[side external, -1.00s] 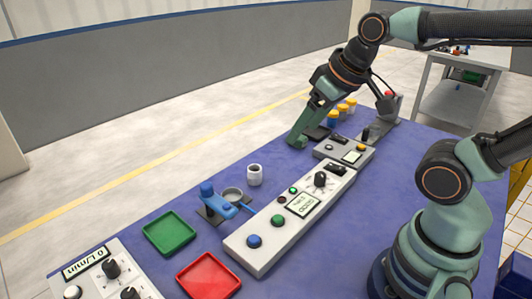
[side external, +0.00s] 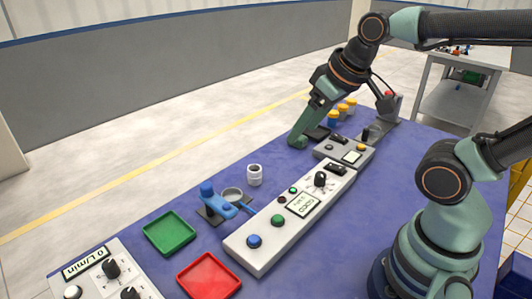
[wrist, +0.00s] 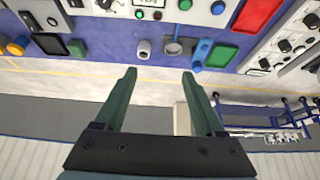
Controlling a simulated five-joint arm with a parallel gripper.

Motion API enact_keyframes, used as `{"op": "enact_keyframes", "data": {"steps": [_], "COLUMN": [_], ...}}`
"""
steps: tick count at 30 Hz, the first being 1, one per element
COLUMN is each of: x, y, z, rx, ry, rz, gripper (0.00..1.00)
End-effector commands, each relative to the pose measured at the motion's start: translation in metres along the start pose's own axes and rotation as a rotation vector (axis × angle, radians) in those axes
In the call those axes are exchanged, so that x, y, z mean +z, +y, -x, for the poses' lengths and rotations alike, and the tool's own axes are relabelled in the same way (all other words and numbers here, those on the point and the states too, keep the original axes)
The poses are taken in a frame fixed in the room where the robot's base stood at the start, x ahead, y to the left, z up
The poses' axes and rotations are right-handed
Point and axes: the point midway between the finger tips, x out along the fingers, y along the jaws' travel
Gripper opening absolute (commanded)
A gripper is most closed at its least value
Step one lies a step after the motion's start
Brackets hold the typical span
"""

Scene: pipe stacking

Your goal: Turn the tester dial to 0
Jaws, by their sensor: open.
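The tester is a long white box (side external: 262,226) on the blue table in the side view. Its black dial (side external: 320,179) stands at the far end, beside a small display (side external: 303,204) whose reading is too small to make out. Blue and green buttons sit toward its near end. My gripper (side external: 299,139) is beyond the tester and apart from the dial. In the wrist view my gripper (wrist: 160,76) is open, with nothing between its green fingers. Part of the tester (wrist: 150,4) shows at the top edge there.
A white pipe piece (side external: 255,175) and a blue clamp fixture (side external: 220,203) stand left of the tester. Green (side external: 170,233) and red (side external: 209,275) trays lie nearer. A smaller grey box (side external: 344,153) is behind the tester. Yellow-capped items (side external: 343,108) stand at the far edge.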

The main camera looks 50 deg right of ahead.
Motion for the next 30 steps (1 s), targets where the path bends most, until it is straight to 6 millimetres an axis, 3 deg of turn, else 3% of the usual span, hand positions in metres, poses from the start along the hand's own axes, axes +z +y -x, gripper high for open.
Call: {"op": "enact_keyframes", "data": {"steps": [7,13,21,30], "x": [-0.003,-0.002,0.013,0.024], "y": [0.021,0.063,0.114,0.130], "z": [-0.014,-0.042,-0.079,-0.096], "rx": [0.033,0.087,0.141,0.156], "ry": [-0.089,-0.247,-0.423,-0.478], "rz": [-0.103,-0.305,-0.544,-0.622], "gripper": [0.69,0.69,0.69,0.69]}}
